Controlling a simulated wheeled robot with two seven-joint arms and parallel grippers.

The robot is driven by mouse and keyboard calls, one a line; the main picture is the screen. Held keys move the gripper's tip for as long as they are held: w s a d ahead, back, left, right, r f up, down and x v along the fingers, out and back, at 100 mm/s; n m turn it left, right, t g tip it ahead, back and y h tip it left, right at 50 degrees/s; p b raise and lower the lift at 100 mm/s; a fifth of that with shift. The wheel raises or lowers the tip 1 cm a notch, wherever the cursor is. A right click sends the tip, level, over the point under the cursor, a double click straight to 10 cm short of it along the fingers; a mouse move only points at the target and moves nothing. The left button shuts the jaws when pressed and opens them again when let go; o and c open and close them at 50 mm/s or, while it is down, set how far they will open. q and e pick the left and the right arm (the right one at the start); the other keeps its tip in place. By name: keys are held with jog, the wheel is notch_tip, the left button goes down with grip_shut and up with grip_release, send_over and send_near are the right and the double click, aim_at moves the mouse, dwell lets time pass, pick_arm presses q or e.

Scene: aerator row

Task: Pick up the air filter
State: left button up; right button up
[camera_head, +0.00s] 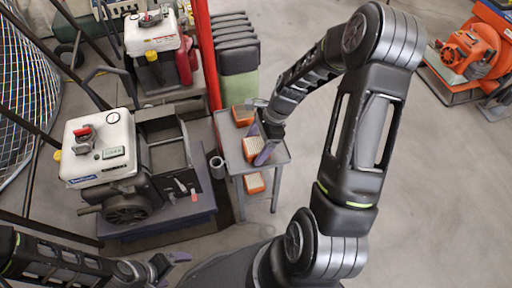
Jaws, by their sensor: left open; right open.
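An orange air filter with a pale pleated face (251,147) sits on top of a small grey cart (278,153). A second orange filter (241,118) lies behind it on the same top. A third (254,183) is on the lower shelf. My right gripper (259,139) is open and reaches down over the middle filter from the right. Its purple fingertips overlap the filter in the picture; I cannot tell if they touch it. My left gripper (172,262) is open and empty at the lower left, away from the filters.
An engine machine with a white tank (98,148) stands left of the cart, with a grey cup (217,167) between them. A red post (207,55) and stacked dark cases (236,45) rise behind. Orange machinery (478,48) stands at far right. Floor right of the cart is clear.

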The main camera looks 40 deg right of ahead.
aim_at(256, 145)
jog(key=shift+c, duration=0.2)
jog(key=c, duration=1.1)
notch_tip(256, 145, up, 10)
jog(key=p, duration=0.3)
